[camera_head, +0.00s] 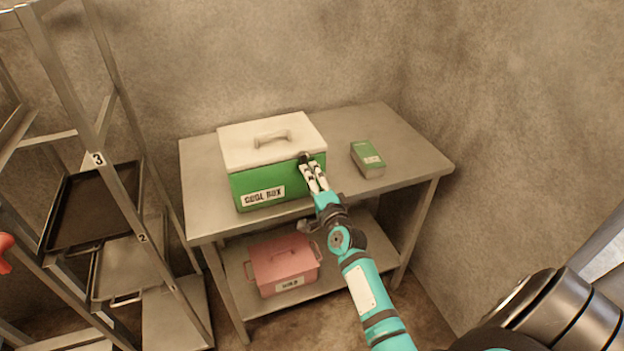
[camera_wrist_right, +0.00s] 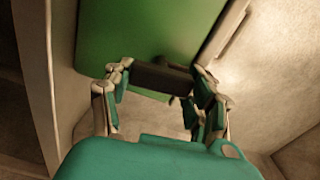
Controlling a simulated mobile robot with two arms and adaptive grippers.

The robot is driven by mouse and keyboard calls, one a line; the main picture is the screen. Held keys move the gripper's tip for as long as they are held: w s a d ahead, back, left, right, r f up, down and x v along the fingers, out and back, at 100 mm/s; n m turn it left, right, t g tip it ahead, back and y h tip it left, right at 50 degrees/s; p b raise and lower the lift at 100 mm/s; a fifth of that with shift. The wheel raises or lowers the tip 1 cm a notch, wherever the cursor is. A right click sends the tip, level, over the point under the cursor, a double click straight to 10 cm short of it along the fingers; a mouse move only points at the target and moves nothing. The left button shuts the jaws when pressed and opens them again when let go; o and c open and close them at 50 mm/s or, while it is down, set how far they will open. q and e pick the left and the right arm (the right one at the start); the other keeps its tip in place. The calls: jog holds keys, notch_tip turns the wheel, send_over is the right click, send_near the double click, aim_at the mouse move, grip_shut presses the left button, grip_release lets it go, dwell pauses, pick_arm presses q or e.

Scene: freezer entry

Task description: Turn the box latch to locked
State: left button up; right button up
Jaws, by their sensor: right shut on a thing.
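The cool box (camera_head: 250,185), green with a closed white lid (camera_head: 240,148), stands on the metal table. My right gripper (camera_head: 309,165) is at the right part of its front, near the lid's edge. It is shut on the dark latch (camera_head: 305,157). In the right wrist view the latch (camera_wrist_right: 160,77) is a dark bar between the fingertips, in front of the green box wall (camera_wrist_right: 140,35). The fingers hide part of the latch, and I cannot read any lock marking.
A small green carton (camera_head: 367,159) lies right of the box on the table (camera_head: 400,150). A red lidded bin (camera_head: 284,265) sits on the lower shelf. A rack with dark trays (camera_head: 95,205) stands at the left. Walls close the back and right.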

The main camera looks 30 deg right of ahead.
jog(key=shift+m, duration=0.6)
jog(key=shift+f, duration=0.1)
jog(key=o, duration=1.2)
jog(key=v, duration=1.2)
